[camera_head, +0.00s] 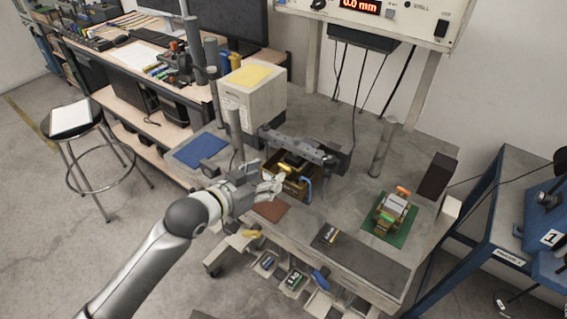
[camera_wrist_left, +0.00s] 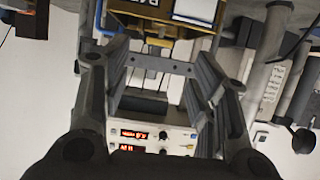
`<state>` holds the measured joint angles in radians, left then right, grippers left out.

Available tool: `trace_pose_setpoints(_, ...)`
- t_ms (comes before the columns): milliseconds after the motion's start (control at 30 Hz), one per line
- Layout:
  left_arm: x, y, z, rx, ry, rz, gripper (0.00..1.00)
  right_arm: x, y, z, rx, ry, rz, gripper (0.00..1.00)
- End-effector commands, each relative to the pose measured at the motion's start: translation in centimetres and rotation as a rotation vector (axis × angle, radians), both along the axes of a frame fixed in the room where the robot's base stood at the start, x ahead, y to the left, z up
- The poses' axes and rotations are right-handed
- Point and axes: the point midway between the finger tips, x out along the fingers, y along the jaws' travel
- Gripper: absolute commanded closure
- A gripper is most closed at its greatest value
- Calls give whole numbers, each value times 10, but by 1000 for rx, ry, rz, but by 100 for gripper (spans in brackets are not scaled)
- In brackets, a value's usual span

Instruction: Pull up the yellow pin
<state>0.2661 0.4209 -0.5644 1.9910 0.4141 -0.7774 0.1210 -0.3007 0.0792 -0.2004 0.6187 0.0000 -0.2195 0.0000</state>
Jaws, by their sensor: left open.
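A small yellow part (camera_head: 283,166), which may be the yellow pin, shows beside the wooden box-like fixture (camera_head: 296,190) in the middle of the bench. In the left wrist view a brass-yellow part (camera_wrist_left: 157,42) lies beyond the fingertips; I cannot tell whether it is the same part. My left gripper (camera_head: 272,183) is at the left front of the fixture. In the left wrist view its two fingers (camera_wrist_left: 160,58) are spread apart with nothing held between them. The pin's lower part is hidden. My right gripper is not in view.
A grey metal bar (camera_head: 297,146) crosses above the fixture. A white box (camera_head: 252,95) stands behind it on the left, and a grey post (camera_head: 383,150) stands on the right. A green mat (camera_head: 389,222) bears a small device. A dark mat (camera_head: 360,262) lies at the front.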

Motion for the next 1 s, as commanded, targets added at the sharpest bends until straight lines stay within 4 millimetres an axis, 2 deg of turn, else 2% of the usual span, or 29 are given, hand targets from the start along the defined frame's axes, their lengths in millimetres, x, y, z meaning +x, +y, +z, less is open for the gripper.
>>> trace_pose_setpoints(233,32,-23,-13,-2,0,1,46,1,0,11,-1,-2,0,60)
trace_pose_setpoints(500,54,-39,-26,-1,0,0,46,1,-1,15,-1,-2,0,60)
trace_pose_setpoints(933,59,-43,-29,-1,-1,0,46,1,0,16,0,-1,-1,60)
trace_pose_setpoints(1000,59,-43,-29,-1,-1,0,54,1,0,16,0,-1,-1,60)
